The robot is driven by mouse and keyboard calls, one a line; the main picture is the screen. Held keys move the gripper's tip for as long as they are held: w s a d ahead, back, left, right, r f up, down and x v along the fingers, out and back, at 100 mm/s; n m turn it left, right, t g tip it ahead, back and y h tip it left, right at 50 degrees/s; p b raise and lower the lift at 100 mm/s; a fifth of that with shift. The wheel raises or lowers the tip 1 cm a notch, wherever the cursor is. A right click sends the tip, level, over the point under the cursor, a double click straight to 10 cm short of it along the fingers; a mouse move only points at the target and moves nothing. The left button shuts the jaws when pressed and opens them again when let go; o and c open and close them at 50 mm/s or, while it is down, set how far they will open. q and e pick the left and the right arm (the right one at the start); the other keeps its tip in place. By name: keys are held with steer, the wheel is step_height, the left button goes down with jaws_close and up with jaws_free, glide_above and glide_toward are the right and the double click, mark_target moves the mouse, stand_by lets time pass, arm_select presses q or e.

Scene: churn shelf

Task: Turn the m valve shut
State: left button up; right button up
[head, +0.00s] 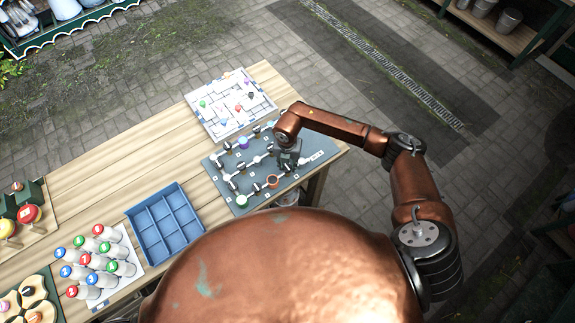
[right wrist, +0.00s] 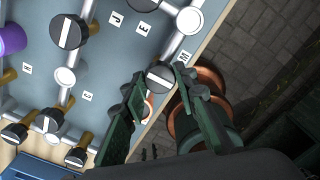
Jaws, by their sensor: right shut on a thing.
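The grey valve board (head: 216,172) lies on the wooden table, with pipes, black knobs and small letter labels. My right gripper (head: 288,160) is over its right part and hides some valves in the head view. In the right wrist view, my right gripper (right wrist: 160,80) has its two green fingers on either side of a black knob, the m valve (right wrist: 160,78), and is shut on it. The label M (right wrist: 186,57) is beside this knob, near the board's edge. The knob's white stripe seems to lie across the pipe, partly hidden by the fingers. My left gripper is not in view.
Another black knob (right wrist: 69,31) and a white round cap (right wrist: 65,77) stand close by on the board. A blue compartment tray (head: 163,224), white bottles (head: 103,262) and a white patterned board (head: 231,104) share the table. Copper-coloured round objects (right wrist: 205,85) show beyond the board's edge.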

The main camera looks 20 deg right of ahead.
mark_target(287, 167)
steer(key=o, duration=1.1)
steer(key=shift+o, duration=0.2)
step_height(287, 167, up, 12)
steer(key=shift+a, duration=0.1)
stand_by(0.3)
